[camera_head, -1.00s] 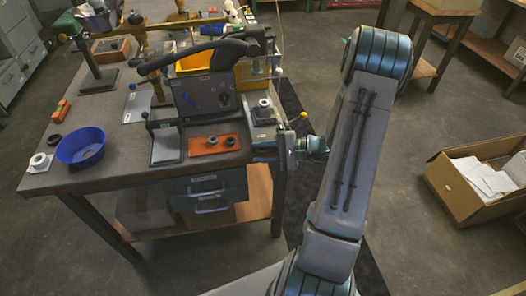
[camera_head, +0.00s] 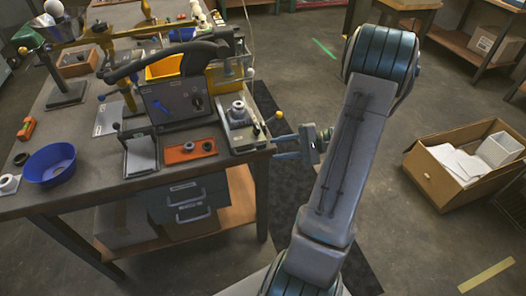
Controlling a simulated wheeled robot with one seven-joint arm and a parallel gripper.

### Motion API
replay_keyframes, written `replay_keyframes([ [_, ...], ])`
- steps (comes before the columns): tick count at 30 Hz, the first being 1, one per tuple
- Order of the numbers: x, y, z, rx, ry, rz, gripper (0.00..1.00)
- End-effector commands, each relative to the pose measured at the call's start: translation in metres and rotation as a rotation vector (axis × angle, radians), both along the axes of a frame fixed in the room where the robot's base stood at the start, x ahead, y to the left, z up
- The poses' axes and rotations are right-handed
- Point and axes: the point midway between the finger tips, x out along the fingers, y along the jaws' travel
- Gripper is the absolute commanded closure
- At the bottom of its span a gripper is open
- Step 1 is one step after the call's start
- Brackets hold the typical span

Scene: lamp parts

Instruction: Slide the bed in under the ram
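The press stands at the right edge of the workbench. Its bed (camera_head: 247,139), a pale plate, carries a round metal part (camera_head: 238,112) and sits at the bench's right edge. What I take for the ram (camera_head: 229,68) is on the dark upright frame behind the bed; its lower end is hard to make out. A yellow knob (camera_head: 279,115) stands out to the right of the bed. My gripper (camera_head: 278,147) points left at the bench edge, just right of and below the bed. Its two fingers look apart with nothing between them; whether a tip touches the bed is unclear.
A grey panel box (camera_head: 178,101), an orange plate (camera_head: 189,150) and a hinged grey plate (camera_head: 141,155) stand left of the bed. A blue bowl (camera_head: 50,164) is at the front left. A cardboard box (camera_head: 437,181) lies on the floor right.

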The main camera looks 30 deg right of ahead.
Motion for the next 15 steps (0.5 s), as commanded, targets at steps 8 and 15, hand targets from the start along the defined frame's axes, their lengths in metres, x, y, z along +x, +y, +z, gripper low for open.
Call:
replay_keyframes([
  [8, -0.0074, -0.0120, 0.0035, 0.000, 0.001, 0.001, 0.67],
  [15, -0.0071, -0.0116, 0.0033, -0.005, -0.002, 0.003, 0.86],
])
